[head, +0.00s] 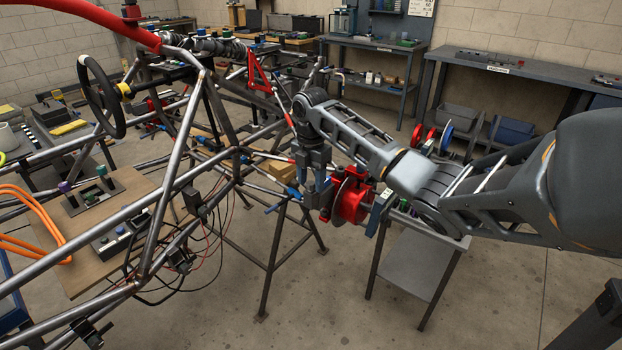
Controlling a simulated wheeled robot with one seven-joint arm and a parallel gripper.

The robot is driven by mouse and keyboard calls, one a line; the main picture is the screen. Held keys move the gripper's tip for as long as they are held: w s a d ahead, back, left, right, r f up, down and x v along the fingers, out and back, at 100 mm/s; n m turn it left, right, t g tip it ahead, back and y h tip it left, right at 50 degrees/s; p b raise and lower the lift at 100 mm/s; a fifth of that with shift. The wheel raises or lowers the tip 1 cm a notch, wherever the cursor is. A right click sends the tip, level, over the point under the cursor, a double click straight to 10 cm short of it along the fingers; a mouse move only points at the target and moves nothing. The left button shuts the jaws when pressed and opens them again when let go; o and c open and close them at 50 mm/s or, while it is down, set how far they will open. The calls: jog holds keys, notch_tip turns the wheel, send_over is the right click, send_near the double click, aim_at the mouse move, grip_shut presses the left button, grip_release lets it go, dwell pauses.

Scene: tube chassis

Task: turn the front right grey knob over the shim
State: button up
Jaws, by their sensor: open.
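My gripper (318,196) points down in the middle of the head view, just left of the red hub assembly (352,201) at the front right corner of the tube chassis (165,205). Its jaws are open, and I see nothing held between them. The gripper and wrist cover part of the corner. I cannot make out the grey knob or the shim; they are too small or hidden behind the gripper. I cannot tell whether the fingers touch anything.
A small grey side table (416,265) stands close to the right of the hub. A dark trestle stand (270,262) is under the chassis. A wooden board with switch boxes (100,225) lies at left. Workbenches (500,66) line the back wall. The floor at front centre is clear.

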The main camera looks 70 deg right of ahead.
aim_at(311, 182)
jog(key=shift+r+b, duration=0.5)
jog(key=shift+r, duration=3.4)
